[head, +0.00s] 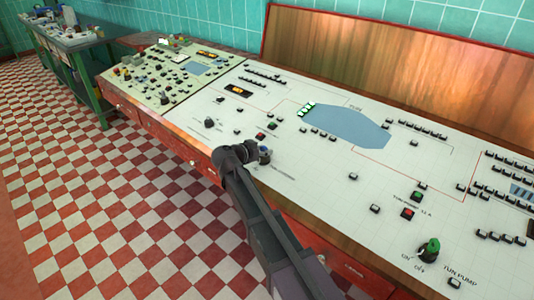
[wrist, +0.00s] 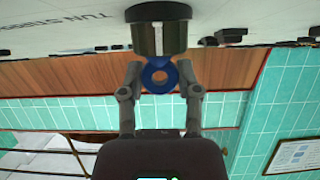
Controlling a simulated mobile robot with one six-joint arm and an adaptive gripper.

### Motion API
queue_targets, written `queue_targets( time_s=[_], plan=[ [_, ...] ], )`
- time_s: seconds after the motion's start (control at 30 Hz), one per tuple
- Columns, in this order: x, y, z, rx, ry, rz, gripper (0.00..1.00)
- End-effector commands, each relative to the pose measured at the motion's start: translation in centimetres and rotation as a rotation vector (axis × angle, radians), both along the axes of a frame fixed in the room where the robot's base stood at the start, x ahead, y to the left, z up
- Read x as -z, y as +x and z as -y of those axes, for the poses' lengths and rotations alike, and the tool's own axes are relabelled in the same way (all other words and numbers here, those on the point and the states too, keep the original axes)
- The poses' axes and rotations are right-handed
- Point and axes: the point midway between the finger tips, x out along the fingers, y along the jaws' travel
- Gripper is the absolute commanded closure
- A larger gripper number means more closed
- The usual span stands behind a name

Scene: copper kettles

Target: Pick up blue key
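The blue key (wrist: 147,77), with a round looped bow, sits in a dark and metallic cylindrical lock (wrist: 158,38) on the panel in the wrist view. In the head view a small blue bit of the key (head: 264,149) shows at the panel's front edge, partly hidden by my arm. My gripper (wrist: 160,72) has its two fingers on either side of the key's bow. A small gap shows on the left; whether the right finger touches the blue part is hard to tell. The fingers look open.
The white control panel (head: 330,175) carries several small buttons and a green knob (head: 429,246) at right. A wooden backboard (head: 380,55) rises behind it. A green-legged table (head: 85,80) stands at far left. The checkered floor (head: 120,220) in front is clear.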

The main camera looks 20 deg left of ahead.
Motion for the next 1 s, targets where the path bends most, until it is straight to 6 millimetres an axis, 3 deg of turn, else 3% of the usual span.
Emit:
queue_targets(
  time_s=[0.57, 1.0],
  plan=[
    [-0.5, 0.0, 0.0, 0.001, 0.001, -0.001, 0.91],
    [-3.9, 0.1, 0.1, 0.002, 0.0, 0.0, 0.91]
  ],
)
